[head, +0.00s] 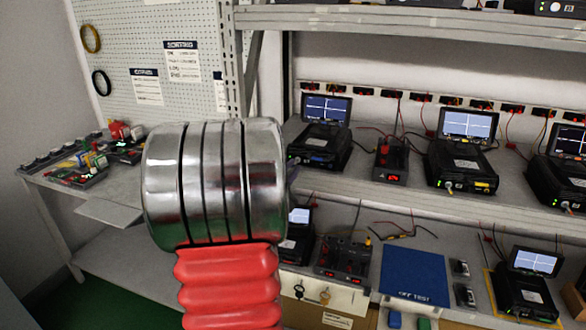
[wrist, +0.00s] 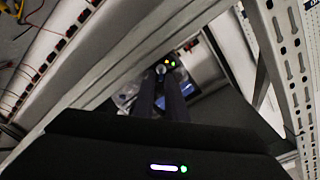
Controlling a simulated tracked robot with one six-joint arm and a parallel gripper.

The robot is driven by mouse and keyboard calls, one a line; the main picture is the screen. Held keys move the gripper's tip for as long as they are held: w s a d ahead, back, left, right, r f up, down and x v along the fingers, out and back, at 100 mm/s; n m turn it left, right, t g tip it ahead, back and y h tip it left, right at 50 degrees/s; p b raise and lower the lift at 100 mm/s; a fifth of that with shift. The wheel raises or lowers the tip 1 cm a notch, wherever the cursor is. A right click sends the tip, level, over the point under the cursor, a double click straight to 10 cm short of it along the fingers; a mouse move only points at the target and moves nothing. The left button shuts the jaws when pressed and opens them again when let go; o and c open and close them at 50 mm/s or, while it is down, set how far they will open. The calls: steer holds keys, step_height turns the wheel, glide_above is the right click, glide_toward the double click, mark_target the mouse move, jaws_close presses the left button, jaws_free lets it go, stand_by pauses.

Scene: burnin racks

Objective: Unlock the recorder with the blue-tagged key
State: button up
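In the head view several black recorder-like units with lit screens stand on the shelves; I cannot tell which is the task's recorder. One on the lower shelf (head: 297,246) is partly hidden behind my arm. I cannot make out a blue-tagged key. My gripper (wrist: 164,80) shows in the wrist view as two dark, narrow fingers close together, tips at a small round part beside green, red and orange lights (wrist: 170,63). Whether they grip anything is unclear.
My silver and red arm covers the middle left of the head view. A blue "OFF TEST" mat (head: 414,276) lies on the lower shelf. A cluttered side bench (head: 110,212) stands at left. A perforated rack upright (wrist: 285,60) runs close at right in the wrist view.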

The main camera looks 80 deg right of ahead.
steer(key=w+a, duration=0.1)
steer(key=a, duration=1.1)
steer(key=shift+w, duration=0.35)
steer(key=w+f+n+t+y, duration=0.3)
steer(key=w+f, duration=0.2)
steer(key=f, duration=0.1)
steer(key=w+a+f+n+t+y, duration=0.3)
steer(key=w+a+n+y, duration=0.15)
steer(key=w+a, duration=0.3)
steer(key=w+a+f+n+t+y, duration=0.35)
steer(key=w+a+n, duration=0.2)
steer(key=a, duration=0.35)
steer(key=s+a+r+n+y, duration=0.1)
steer(key=a+n, duration=0.4)
steer(key=a, duration=0.6)
steer(key=s+a+r+n+g+y, duration=0.1)
steer(key=a+r+n+y, duration=0.2)
steer(key=a, duration=0.8)
steer(key=s+a+r+n+y, duration=0.1)
steer(key=a+r+n, duration=0.4)
steer(key=a, duration=0.7)
steer(key=n+y, duration=0.1)
steer(key=n, duration=0.1)
steer(key=shift+r+n+y, duration=0.3)
steer(key=shift+n+y, duration=0.1)
